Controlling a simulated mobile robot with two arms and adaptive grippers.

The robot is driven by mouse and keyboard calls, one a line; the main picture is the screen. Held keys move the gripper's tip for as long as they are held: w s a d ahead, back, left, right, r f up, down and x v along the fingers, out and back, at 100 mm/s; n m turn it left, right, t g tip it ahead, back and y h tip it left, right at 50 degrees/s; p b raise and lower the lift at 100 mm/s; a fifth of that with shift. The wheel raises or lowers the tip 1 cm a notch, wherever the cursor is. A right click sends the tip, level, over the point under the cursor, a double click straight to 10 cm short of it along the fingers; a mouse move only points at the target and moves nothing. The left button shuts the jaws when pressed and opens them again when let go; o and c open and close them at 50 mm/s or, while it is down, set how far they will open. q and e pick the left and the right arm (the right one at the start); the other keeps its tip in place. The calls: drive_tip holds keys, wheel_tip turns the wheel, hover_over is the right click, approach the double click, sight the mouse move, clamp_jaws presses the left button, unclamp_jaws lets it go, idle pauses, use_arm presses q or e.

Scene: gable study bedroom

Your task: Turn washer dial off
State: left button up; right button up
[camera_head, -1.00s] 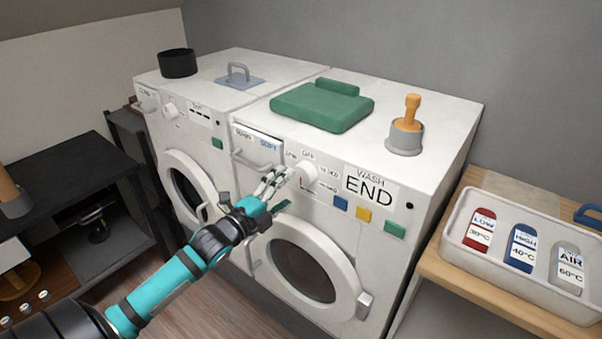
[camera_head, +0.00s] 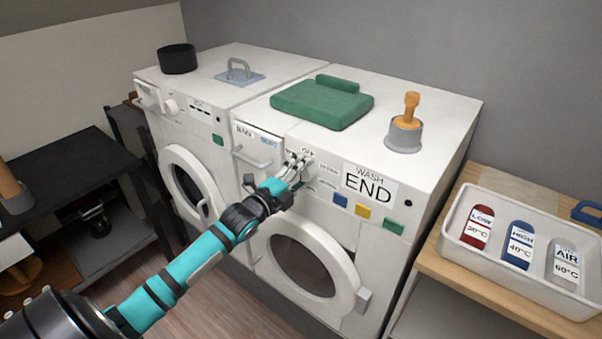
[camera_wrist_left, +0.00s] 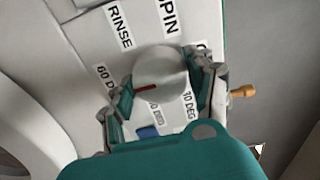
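The washer (camera_head: 440,130) is the right white machine, with a "WASH END" label (camera_head: 369,185) on its front panel. Its white round dial (camera_wrist_left: 160,76) shows large in the left wrist view, with a red pointer line aimed left, roughly toward the "60 DEG" label (camera_wrist_left: 104,80). "RINSE" and "SPIN" labels lie beyond it. My left gripper (camera_head: 297,163) is at the dial, which its fingers largely hide in the head view. In the wrist view the fingers (camera_wrist_left: 160,92) are spread on either side of the dial; firm contact cannot be told. My right gripper is out of view.
A drawer handle (camera_head: 252,157) is just left of the dial, and the round door (camera_head: 345,285) is below. Blue, yellow and green buttons (camera_head: 363,211) sit to the right.

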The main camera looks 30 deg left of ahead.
use_arm(q)
drive_tip(key=c, duration=0.6)
drive_tip(key=shift+n, duration=0.4)
